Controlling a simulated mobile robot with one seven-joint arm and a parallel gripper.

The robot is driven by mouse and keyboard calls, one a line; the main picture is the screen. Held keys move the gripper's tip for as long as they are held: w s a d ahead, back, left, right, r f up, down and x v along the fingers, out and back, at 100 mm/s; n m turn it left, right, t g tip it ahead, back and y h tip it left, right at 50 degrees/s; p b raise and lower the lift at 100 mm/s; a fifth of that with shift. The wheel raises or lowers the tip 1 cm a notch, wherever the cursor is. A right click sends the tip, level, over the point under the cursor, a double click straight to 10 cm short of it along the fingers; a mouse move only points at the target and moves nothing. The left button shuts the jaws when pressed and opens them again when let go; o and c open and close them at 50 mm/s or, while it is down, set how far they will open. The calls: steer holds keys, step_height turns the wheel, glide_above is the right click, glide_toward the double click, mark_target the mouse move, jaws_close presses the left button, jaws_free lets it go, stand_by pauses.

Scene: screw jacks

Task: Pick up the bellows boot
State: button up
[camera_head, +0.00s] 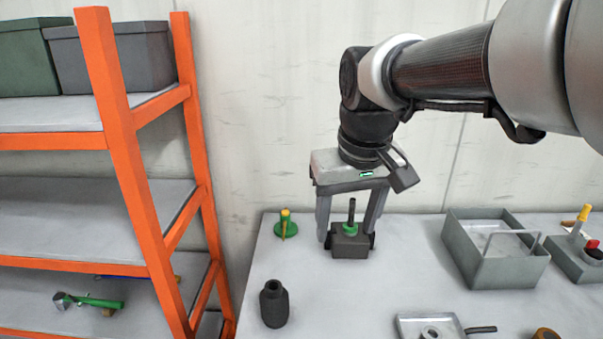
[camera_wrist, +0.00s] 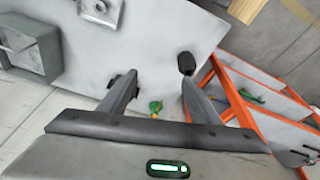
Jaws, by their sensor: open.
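The bellows boot appears to be the black, bottle-shaped piece with a narrower neck (camera_head: 273,306), standing upright near the table's left edge. In the wrist view it (camera_wrist: 186,63) shows just beyond the tip of the right-hand finger. My gripper (camera_head: 348,240) is open and empty, pointing down, behind and to the right of the boot in the head view. It also shows in the wrist view (camera_wrist: 160,80). No finger touches the boot.
A dark block with green collar and rod (camera_head: 350,246) overlaps my gripper in the head view. A green-and-yellow piece (camera_head: 286,225) stands at the back left. A grey bin (camera_head: 515,272) and shallow tray (camera_head: 405,328) are rightward. An orange rack (camera_head: 130,190) stands left. Table around the boot is clear.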

steer(key=w+a+f+n+g+b, duration=0.3)
steer(key=w+a+f, duration=0.9)
steer(key=a+f, duration=0.15)
step_height(320, 180, down, 16)
steer(key=s+a+b, duration=0.1)
steer(key=shift+s+a+f, duration=0.1)
steer(key=c, duration=1.2)
step_height(320, 180, up, 10)
steer(key=o, duration=1.2)
